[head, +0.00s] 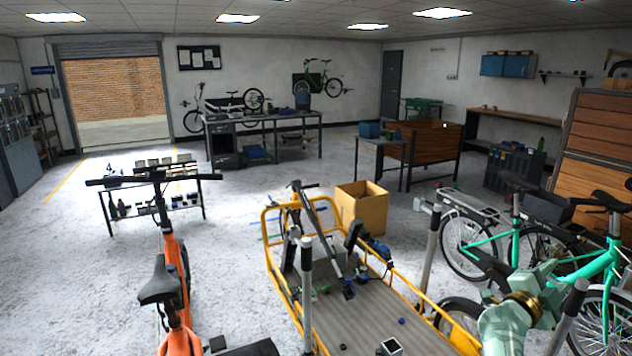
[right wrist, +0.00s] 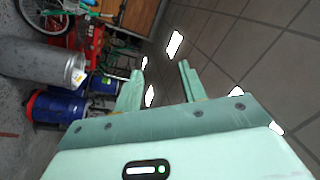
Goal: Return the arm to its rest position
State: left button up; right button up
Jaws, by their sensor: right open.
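My right arm comes in at the lower right of the head view, pale green with a brass-coloured ring. Its gripper (head: 541,282) is in front of the teal bike, and its fingers are hard to make out there. In the right wrist view the two pale green fingers of the right gripper (right wrist: 160,82) stand apart, with nothing between them. Behind them are the tilted ceiling and its bright lamps. My left gripper is not in view.
A yellow-railed cargo bike (head: 378,322) with loose parts on its bed stands in front. An orange bike (head: 172,262) is left, a teal bike (head: 590,268) right. A cardboard box (head: 362,208) stands behind. The wrist view shows a grey cylinder (right wrist: 42,62) and blue drum (right wrist: 58,106).

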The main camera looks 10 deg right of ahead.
jog(key=w+a+r+n+t+y, duration=0.2)
jog(key=a+n+t+y, duration=0.7)
jog(key=a+n+t, duration=0.6)
jog(key=s+a+f+n+g+y, duration=0.75)
jog(key=a+f+n+y, duration=0.25)
jog(key=a+f+n, duration=0.3)
jog(key=s+d+f+n+g+h, duration=0.1)
jog(key=s+f+n+g+h, duration=0.2)
jog(key=s, duration=0.7)
jog(key=s+d+f+n+g+h, duration=0.15)
jog(key=s+g, duration=0.35)
jog(key=s, duration=0.6)
jog(key=s+a+f+m+g+y+b, duration=0.1)
jog(key=a+f, duration=0.2)
jog(key=f, duration=1.1)
jog(key=s+a+f+g+y+b, duration=0.1)
jog(key=s+a+f+g+b, duration=0.1)
jog(key=f, duration=1.2)
jog(key=s+f+m+g+y+b, duration=0.2)
jog(key=s+f+m+g, duration=0.1)
jog(key=s+f, duration=1.7)
jog(key=shift+s+a+b, duration=0.15)
jog(key=shift+s+b, duration=0.15)
jog(key=shift+b, duration=0.05)
